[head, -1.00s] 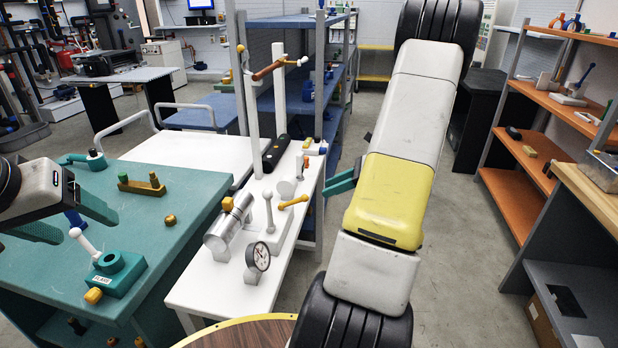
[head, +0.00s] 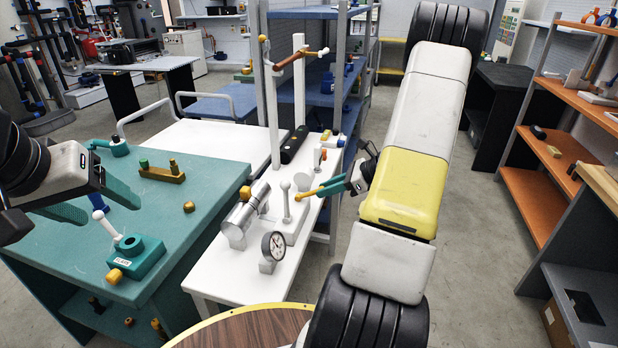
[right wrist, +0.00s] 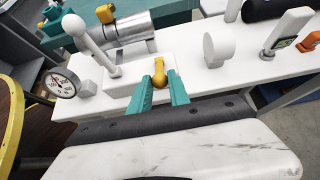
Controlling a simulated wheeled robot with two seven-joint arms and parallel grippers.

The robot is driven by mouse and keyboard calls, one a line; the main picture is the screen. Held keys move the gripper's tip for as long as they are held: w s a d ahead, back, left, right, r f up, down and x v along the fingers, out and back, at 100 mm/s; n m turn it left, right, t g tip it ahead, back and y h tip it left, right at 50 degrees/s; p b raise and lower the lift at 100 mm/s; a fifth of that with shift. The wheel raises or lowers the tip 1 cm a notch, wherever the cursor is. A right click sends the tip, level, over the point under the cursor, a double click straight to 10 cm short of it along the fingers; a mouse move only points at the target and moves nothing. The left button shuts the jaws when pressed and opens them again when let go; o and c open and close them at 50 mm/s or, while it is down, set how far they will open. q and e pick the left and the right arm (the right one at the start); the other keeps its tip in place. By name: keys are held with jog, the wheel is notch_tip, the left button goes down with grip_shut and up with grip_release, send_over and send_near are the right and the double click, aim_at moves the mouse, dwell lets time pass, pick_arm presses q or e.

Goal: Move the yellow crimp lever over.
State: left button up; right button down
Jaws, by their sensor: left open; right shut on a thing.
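My right gripper (head: 325,189) comes in from the right with teal fingers shut on the lever's right part. In the right wrist view the yellow lever (right wrist: 159,72) shows between the two teal fingertips (right wrist: 162,82). A white upright lever with a ball top (head: 286,203) stands just left of it.
A pressure gauge (head: 273,246) and a metal cylinder (head: 248,213) stand close by on the white bench. A teal block (head: 136,259) and a brass fitting (head: 162,173) are on the teal bench. A round wooden table (head: 240,330) is at the front.

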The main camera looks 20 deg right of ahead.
jog(key=shift+w+a+r, duration=0.25)
jog(key=shift+a+r, duration=0.05)
jog(key=shift+r, duration=0.25)
jog(key=shift+w+a+r, duration=0.25)
jog(key=shift+a+r, duration=0.05)
jog(key=shift+r, duration=0.25)
jog(key=shift+w+a+r, duration=0.6)
jog(key=shift+a+r, duration=0.15)
jog(key=shift+a, duration=0.1)
jog(key=shift+w+a+r, duration=0.25)
jog(key=shift+w+a, duration=0.1)
jog(key=shift+a, duration=0.15)
jog(key=shift+w+a+r, duration=0.25)
jog(key=shift+w+a, duration=0.1)
jog(key=shift+a, duration=0.1)
